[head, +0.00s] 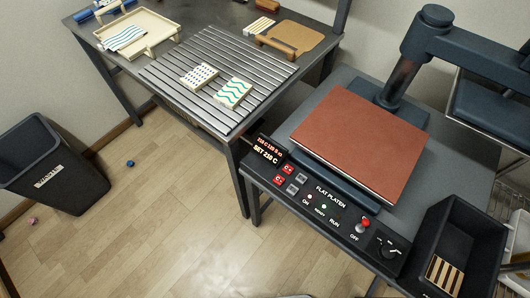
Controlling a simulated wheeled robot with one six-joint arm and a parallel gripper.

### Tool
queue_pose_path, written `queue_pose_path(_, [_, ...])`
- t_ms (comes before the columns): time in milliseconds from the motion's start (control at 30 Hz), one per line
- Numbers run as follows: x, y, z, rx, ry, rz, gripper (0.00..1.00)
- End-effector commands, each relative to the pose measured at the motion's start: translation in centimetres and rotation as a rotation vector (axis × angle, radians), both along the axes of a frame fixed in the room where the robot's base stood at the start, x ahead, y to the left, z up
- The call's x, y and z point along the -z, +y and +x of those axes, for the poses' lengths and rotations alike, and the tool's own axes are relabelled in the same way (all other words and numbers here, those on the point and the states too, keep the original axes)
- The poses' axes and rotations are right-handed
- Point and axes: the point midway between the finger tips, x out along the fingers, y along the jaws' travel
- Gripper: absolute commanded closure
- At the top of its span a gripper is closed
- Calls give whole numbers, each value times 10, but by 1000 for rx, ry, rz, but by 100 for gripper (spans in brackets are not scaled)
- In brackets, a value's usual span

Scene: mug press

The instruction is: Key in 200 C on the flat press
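The flat press (362,140) stands on a dark bench at the right, with a red-brown square platen pad. Its control panel, labelled FLAT PLATEN (330,197), runs along the front. The small display (268,151) has a red upper line too small to read surely and a yellow lower line that seems to read SET 210 C. Two red buttons (288,169), seemingly marked C, sit below it, beside two grey buttons (301,178). A red-topped switch (362,225) and a dial (388,250) are farther right. My gripper is not in view.
A slatted table (215,75) holds two patterned pieces (233,92), a cream tray (140,30) and a brown board (298,38). A black bin (452,235) with a striped piece is right of the panel. A waste bin (55,165) stands left; floor between is mostly clear.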

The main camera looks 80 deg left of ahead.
Motion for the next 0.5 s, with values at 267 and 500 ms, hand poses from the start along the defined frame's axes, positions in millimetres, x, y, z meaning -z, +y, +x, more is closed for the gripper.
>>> queue_pose_path(267, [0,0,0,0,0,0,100])
queue_pose_path(500, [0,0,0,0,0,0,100])
